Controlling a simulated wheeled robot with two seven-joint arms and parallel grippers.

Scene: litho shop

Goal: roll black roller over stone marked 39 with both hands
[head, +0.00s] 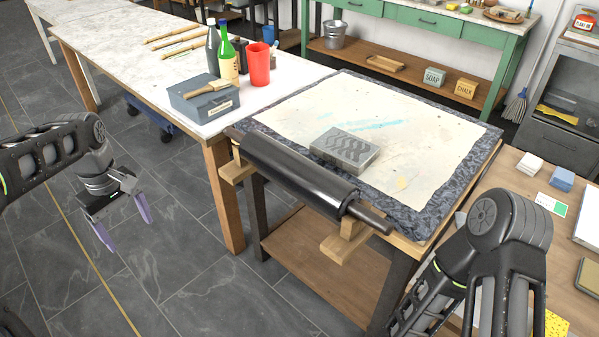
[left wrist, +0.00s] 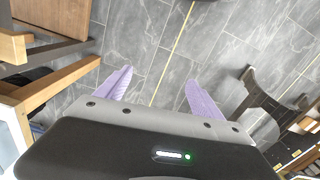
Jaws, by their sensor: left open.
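The black roller (head: 295,170) lies on wooden rests (head: 345,240) along the near edge of the stone, its thinner handles sticking out at both ends. The stone (head: 290,115) is a broad cream slab with a rough dark border and a faint blue streak; I cannot read a number on it. My left gripper (head: 131,236) is open and empty over the floor, left of the roller and apart from it. Its purple fingers also show spread in the left wrist view (left wrist: 159,82). My right arm is at the lower right; its gripper is not visible.
A grey patterned block (head: 345,149) lies on the stone. A marble-topped table (head: 130,50) at left holds a grey box (head: 203,98), bottles and a red cup (head: 259,64). A wooden side table (head: 515,250) stands at right. Floor around my left gripper is clear.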

